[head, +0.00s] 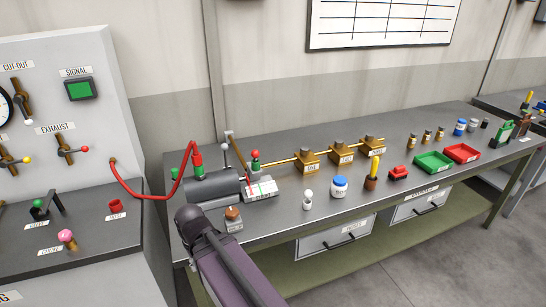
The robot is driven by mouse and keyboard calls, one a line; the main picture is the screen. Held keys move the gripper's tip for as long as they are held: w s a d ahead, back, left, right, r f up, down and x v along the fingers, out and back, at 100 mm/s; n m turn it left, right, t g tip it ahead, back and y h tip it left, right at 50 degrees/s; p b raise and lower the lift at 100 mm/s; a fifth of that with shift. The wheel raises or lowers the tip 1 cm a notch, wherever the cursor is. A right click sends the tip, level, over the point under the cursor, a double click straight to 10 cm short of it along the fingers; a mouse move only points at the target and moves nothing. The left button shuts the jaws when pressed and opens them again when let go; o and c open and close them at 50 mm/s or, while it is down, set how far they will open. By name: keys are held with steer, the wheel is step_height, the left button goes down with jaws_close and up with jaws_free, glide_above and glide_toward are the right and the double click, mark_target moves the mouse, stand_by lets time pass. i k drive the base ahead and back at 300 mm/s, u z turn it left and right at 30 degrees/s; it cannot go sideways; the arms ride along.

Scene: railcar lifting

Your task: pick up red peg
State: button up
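I cannot tell for certain which thing is the red peg. A small upright piece with a red top and green lower part (255,160) stands behind the white labelled block (262,189) on the bench. A short red cylinder (115,206) stands on the grey console top at left, above a small label. My purple arm link with a dark joint reaches up from the bottom centre, in front of the bench's left end. My gripper's fingers do not show, so its opening and any hold are hidden.
A grey cylinder (212,187) with a red hose (134,196) lies at the bench's left end. Brass valves (307,161), a blue-lidded jar (339,187), a red block (400,172), a green tray (434,162) and a red tray (462,153) stand farther right. The bench front between them is partly clear.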

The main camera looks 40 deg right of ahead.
mark_target(255, 154)
steer(key=z, duration=0.8)
steer(key=k, duration=0.95)
steer(key=u, duration=0.05)
steer(key=i, duration=0.75)
steer(key=z, duration=0.05)
